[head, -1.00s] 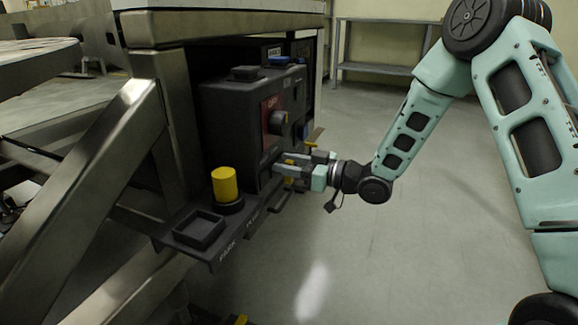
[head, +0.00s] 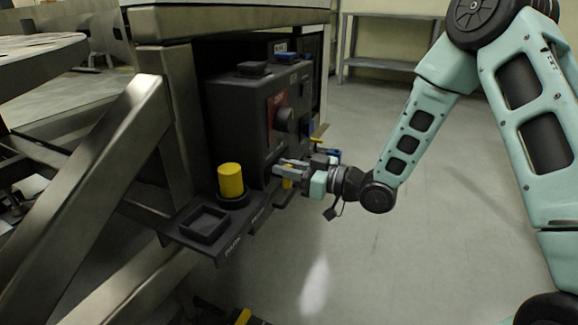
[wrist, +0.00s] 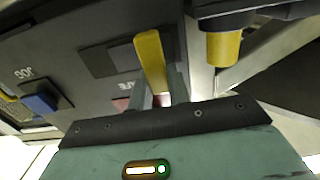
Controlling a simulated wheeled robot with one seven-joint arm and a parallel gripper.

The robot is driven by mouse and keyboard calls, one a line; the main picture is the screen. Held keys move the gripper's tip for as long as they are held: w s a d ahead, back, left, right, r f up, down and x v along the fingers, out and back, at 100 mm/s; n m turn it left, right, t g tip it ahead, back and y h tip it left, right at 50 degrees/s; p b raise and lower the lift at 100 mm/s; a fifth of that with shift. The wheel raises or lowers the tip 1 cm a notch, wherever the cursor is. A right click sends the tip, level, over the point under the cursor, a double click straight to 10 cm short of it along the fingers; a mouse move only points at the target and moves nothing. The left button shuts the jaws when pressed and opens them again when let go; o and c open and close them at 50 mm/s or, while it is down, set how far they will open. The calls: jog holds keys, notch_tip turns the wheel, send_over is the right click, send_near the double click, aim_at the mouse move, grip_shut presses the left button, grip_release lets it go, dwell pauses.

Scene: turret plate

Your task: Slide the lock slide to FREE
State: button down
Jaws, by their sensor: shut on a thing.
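The lock slide appears to be the yellow tab (wrist: 152,62) in the wrist view, standing out from a dark plate on the grey panel. My gripper (wrist: 163,98) is shut on it, with one finger on each side of its lower part. In the head view my gripper (head: 278,167) is at the lower front of the dark control box (head: 236,118), and a bit of yellow (head: 287,183) shows at its fingers. The lettering beside the tab is partly hidden by the gripper, and I cannot read FREE.
A yellow peg (head: 231,182) stands on the ledge beside an empty square tray (head: 203,222). The peg also hangs close in the wrist view (wrist: 224,48). A dark round knob (head: 284,119) and a blue knob (wrist: 42,103) are on the box. The floor on the right is clear.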

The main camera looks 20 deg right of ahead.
jog(key=c, duration=1.3)
grip_release()
jog(key=shift+s+a, duration=0.2)
jog(key=shift+s, duration=0.05)
jog(key=shift+d, duration=0.1)
jog(key=shift+s+d, duration=0.1)
jog(key=shift+d, duration=0.1)
jog(key=p+v, duration=0.4)
jog(key=v, duration=1.3)
jog(key=shift+p, duration=0.4)
